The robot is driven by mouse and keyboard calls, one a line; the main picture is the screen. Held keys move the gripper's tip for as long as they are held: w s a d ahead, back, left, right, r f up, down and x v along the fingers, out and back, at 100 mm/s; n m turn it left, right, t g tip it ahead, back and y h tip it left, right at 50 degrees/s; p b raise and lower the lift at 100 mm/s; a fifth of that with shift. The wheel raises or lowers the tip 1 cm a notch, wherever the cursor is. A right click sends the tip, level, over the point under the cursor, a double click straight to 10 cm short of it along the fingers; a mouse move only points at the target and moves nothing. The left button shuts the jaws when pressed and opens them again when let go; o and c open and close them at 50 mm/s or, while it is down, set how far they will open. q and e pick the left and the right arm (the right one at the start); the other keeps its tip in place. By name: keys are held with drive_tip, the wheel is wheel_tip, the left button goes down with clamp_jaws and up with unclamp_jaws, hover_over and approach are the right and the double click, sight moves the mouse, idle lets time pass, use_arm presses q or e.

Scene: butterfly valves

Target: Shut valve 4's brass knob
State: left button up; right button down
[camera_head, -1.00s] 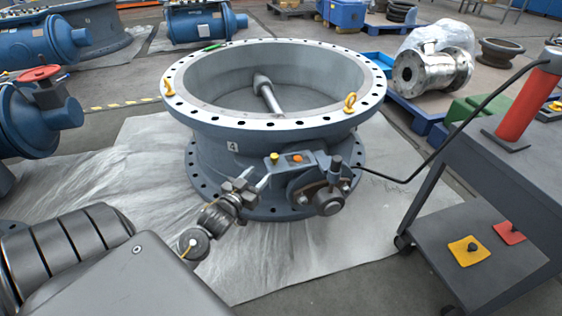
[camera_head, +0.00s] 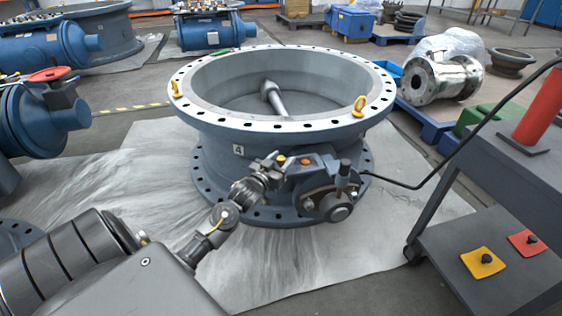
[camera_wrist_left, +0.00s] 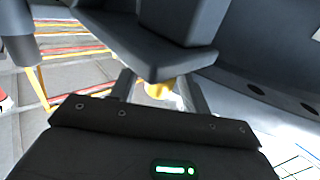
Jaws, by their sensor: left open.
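Valve 4 (camera_head: 220,120) is a large grey-blue flanged ring with a "4" label (camera_head: 238,150) on its side. Its brass knob (camera_head: 281,160) is a small yellow cap on the actuator box at the front. In the left wrist view the knob (camera_wrist_left: 157,90) shows between the two fingers, partly cut off by a dark part above. My left gripper (camera_head: 273,165) is open at the knob, with a finger on each side. I cannot tell whether the fingers touch it. My right gripper is in neither view.
An orange button (camera_head: 305,161) sits just right of the brass knob. A round flanged shaft housing (camera_head: 336,206) stands below it. A black cable (camera_head: 430,178) runs right to a grey cart (camera_head: 500,225). Yellow lifting eyes (camera_head: 359,106) stand on the valve rim.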

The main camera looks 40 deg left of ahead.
use_arm(q)
drive_tip(key=shift+c, duration=0.5)
drive_tip(key=c, duration=0.9)
drive_tip(key=shift+o, duration=0.2)
